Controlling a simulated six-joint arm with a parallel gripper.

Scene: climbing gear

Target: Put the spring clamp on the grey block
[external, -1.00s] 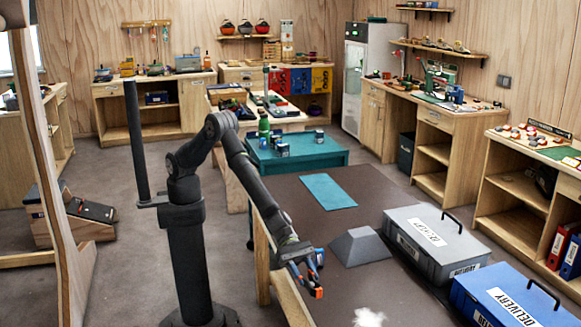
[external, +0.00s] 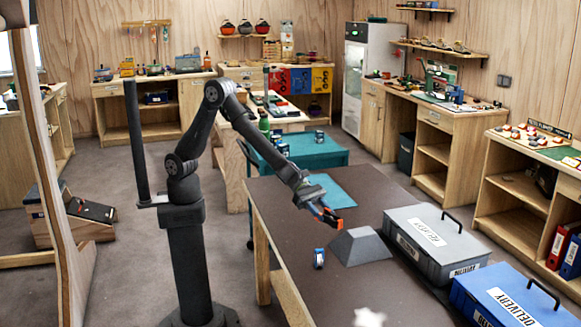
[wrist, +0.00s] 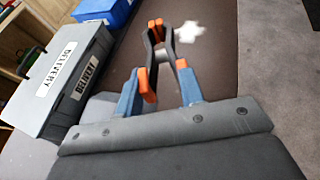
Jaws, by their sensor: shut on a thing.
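The grey block (external: 358,246), with sloping sides and a flat top, stands on the brown worktable. My gripper (external: 325,213) is in the air above and slightly left of the block, apart from it. In the wrist view my gripper (wrist: 163,82) is shut on the spring clamp (wrist: 170,48), which has black arms and orange tips and points away from my wrist. In the external view the clamp is small, and its orange part (external: 337,224) shows at the fingertips. In the wrist view I cannot clearly tell the block from my gripper's grey body.
A white patch (external: 368,317) lies in front. A teal mat (external: 335,192) lies behind.

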